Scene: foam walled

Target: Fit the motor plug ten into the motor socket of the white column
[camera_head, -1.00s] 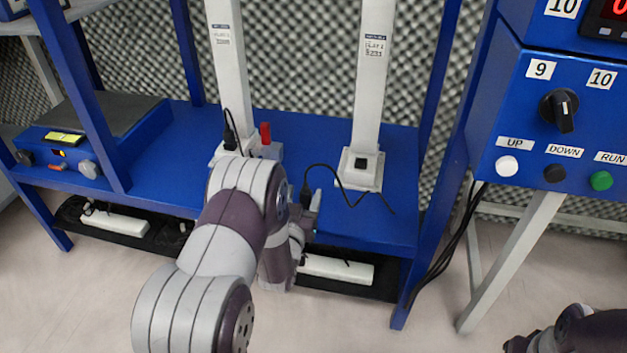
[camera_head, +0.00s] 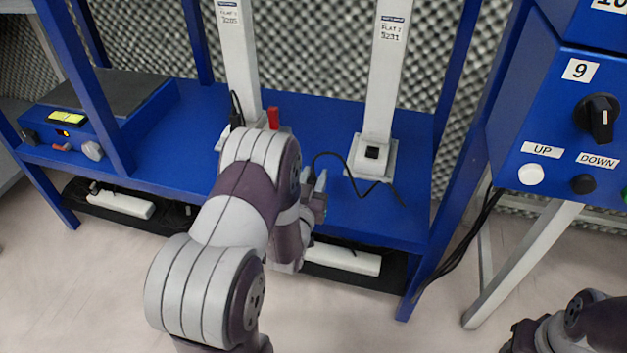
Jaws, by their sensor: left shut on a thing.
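The right white column (camera_head: 386,80) stands on the blue bench with a black socket (camera_head: 372,152) on its white foot. My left gripper (camera_head: 318,187) is in front of and left of that foot, apart from it. It is shut on the motor plug, which is mostly hidden by the fingers and my arm. The plug's black cable (camera_head: 340,157) arches from the gripper to the right, passes in front of the column foot and ends on the bench. My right gripper (camera_head: 515,338) is partly in view at the bottom right; its fingers are unclear.
A left white column (camera_head: 240,60) has a black plug (camera_head: 236,112) and a red part (camera_head: 273,118) at its foot. A blue control box (camera_head: 555,120) stands at the right. A blue post (camera_head: 465,150) is right of the bench (camera_head: 410,220). White power strips (camera_head: 342,258) lie below.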

